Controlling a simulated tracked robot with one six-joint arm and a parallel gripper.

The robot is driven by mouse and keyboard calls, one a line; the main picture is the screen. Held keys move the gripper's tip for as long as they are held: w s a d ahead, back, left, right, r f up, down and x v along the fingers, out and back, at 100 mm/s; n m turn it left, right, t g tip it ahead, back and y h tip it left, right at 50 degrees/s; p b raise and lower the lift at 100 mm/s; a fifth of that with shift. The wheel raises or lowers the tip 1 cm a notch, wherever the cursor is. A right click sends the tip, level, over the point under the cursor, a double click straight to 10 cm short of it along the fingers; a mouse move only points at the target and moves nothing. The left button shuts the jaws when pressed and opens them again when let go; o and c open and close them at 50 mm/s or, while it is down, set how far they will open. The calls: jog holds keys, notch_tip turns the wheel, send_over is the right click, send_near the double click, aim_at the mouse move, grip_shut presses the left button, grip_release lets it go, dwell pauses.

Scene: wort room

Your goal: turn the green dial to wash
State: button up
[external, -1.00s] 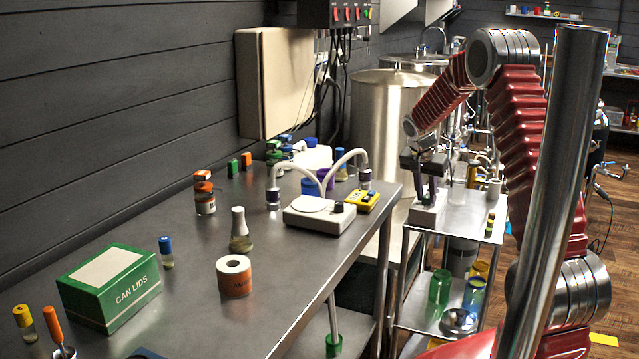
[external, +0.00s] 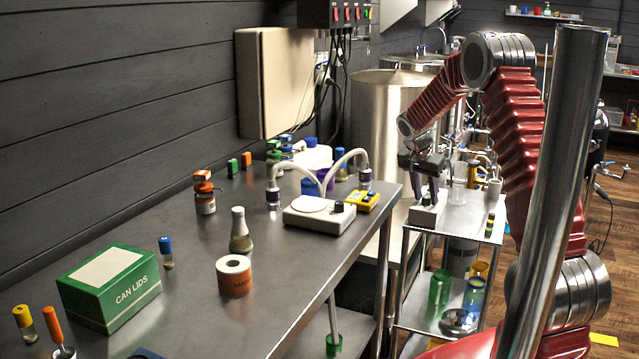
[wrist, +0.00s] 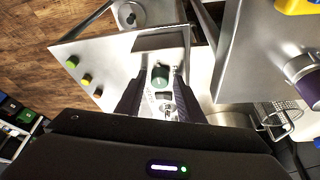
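The green dial (wrist: 160,76) sits on the top face of a pale control box (wrist: 171,45) in the wrist view. Its pointer direction and the small markings near it are too small to read. In the external view the box (external: 426,214) stands on a steel cart, and the dial cannot be made out there. My gripper (wrist: 160,92) is open, with one dark finger on each side of the dial in the wrist view. Whether the fingers touch the dial cannot be told. In the external view my gripper (external: 428,190) points down just over the box.
The steel cart (external: 478,222) also carries clear vessels and small coloured buttons (wrist: 85,79). To the left, a long steel bench (external: 190,265) holds a stirrer (external: 319,214), a yellow device (external: 362,201) and a green box (external: 109,287). Metal tanks (external: 385,110) stand behind.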

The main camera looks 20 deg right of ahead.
jog(key=shift+o, duration=0.6)
jog(key=shift+r, duration=0.1)
jog(key=shift+a+r, duration=0.15)
jog(key=shift+r, duration=0.25)
jog(key=v, duration=1.2)
jog(key=shift+s+a+r, duration=0.25)
jog(key=shift+r, duration=0.05)
